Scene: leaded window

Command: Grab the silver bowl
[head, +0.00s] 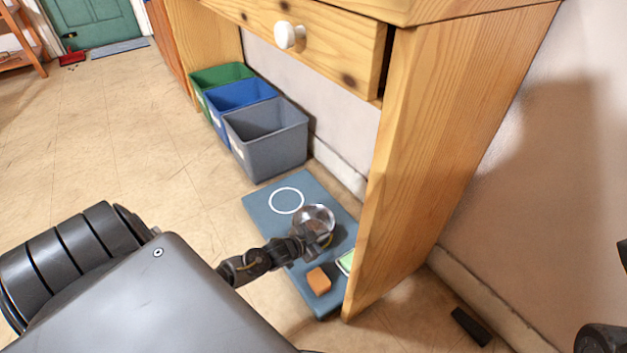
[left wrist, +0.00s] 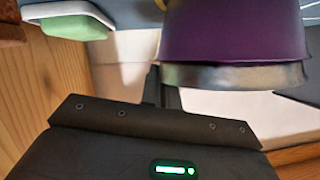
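The silver bowl (head: 318,214) sits on the blue-grey mat (head: 262,207) under the wooden desk, in the middle of the head view. My left gripper (head: 307,238) is at the bowl's near side and covers part of it. In the left wrist view, a purple wall with a silvery rim band (left wrist: 235,76), which seems to be the bowl, fills the upper right. Dark fingers (left wrist: 163,88) stand close together at its left end. Whether they are closed on the rim is not clear.
An orange block (head: 318,281) and a green item in a white dish (head: 346,262) lie near the bowl. The desk's side panel (head: 440,130) stands close on the right. A grey bin (head: 268,150) is behind the mat. Open floor (head: 110,140) lies left.

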